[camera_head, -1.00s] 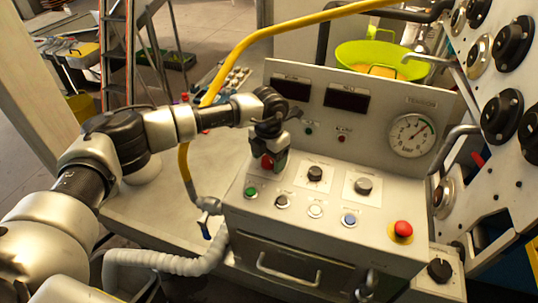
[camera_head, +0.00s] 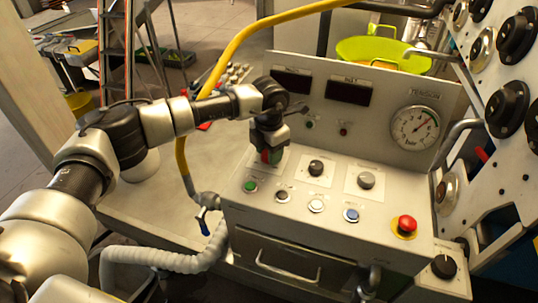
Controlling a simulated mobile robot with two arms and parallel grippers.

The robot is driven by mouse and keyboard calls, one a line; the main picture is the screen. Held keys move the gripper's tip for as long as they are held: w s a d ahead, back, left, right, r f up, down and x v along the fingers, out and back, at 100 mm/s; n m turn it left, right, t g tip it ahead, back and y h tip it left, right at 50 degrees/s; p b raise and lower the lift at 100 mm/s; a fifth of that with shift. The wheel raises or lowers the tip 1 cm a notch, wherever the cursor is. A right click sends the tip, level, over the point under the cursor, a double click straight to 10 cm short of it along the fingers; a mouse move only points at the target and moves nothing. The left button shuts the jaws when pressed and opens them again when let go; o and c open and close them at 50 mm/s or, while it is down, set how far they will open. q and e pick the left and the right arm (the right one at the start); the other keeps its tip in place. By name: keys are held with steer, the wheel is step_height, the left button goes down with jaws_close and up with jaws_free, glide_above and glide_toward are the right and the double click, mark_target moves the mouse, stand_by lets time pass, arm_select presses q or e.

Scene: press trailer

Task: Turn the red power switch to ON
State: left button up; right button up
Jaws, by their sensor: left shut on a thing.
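The red power switch (camera_head: 265,157) sits at the back left of the sloped grey control panel (camera_head: 330,222). Only a small part of its red knob shows between the fingers. My left gripper (camera_head: 268,153) reaches down from above and is shut on the knob. The fingers hide most of the switch and its markings, so I cannot read its position. My right gripper is not in view.
Several push buttons line the front, with a red emergency button (camera_head: 407,224) at right. A pressure gauge (camera_head: 415,127) and dark displays (camera_head: 348,91) are behind. A yellow hose (camera_head: 235,58) arches over my arm.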

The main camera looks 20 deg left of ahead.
arm_select(q)
steer(key=m+b, duration=0.5)
steer(key=shift+f+m, duration=0.15)
steer(key=shift+m, duration=0.15)
steer(key=m+b, duration=0.2)
steer(key=shift+m+b, duration=0.3)
steer(key=shift+b, duration=0.05)
steer(key=m+b, duration=0.2)
steer(key=m, duration=0.1)
steer(key=shift+m, duration=0.3)
steer(key=shift+r+m+b, duration=0.15)
steer(key=shift+m+b, duration=0.25)
steer(key=shift+m, duration=0.6)
steer(key=shift+r+m+b, duration=0.1)
steer(key=shift+m+b, duration=0.3)
steer(key=shift+m, duration=0.6)
steer(key=o, duration=0.9)
step_height(320, 180, up, 11)
steer(key=shift+f+b, duration=0.1)
steer(key=shift+b, duration=0.65)
